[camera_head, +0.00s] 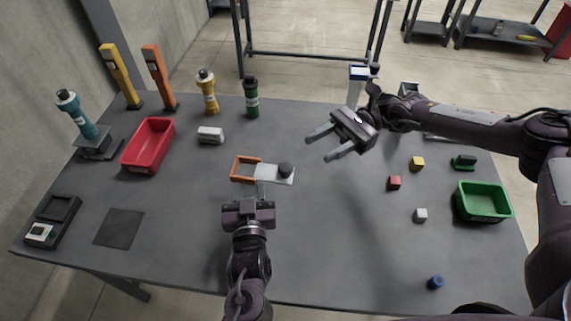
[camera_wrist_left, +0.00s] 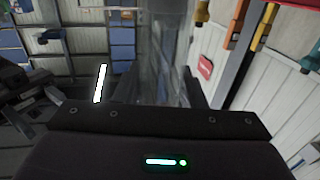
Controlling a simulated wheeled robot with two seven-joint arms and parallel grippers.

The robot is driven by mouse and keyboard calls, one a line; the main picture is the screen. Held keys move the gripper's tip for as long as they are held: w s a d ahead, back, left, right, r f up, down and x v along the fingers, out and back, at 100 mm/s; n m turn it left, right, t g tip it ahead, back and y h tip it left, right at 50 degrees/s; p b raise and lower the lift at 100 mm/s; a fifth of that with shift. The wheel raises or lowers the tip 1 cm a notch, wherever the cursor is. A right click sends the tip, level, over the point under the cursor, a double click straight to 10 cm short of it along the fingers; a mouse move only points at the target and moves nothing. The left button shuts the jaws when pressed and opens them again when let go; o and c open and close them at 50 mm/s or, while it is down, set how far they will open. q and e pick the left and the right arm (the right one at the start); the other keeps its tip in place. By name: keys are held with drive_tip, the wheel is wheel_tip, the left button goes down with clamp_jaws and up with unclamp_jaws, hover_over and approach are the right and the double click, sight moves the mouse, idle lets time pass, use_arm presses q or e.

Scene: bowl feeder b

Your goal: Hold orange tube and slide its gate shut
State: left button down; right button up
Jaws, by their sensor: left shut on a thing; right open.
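The orange tube (camera_head: 236,168) shows as a small orange open frame near the middle of the table. Its gate is a white plate (camera_head: 270,172) that sticks out to the right, with a dark round knob (camera_head: 285,169) at its outer part. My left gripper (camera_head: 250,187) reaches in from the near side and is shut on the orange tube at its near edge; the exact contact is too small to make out. My right gripper (camera_head: 318,148) is open and empty, up and to the right of the knob, apart from it. The left wrist view does not clearly show the tube.
A red bin (camera_head: 135,158), a white block (camera_head: 210,135) and a green bottle (camera_head: 251,98) stand to the left and behind. Small cubes, including a red one (camera_head: 394,183), and a green bin (camera_head: 500,203) are on the right. The table just right of the gate is clear.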

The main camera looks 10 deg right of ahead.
sight(284, 166)
drive_tip(key=x, duration=1)
drive_tip(key=shift+s+a, duration=0.15)
drive_tip(key=shift+a, duration=0.1)
drive_tip(key=shift+a, duration=0.1)
clamp_jaws()
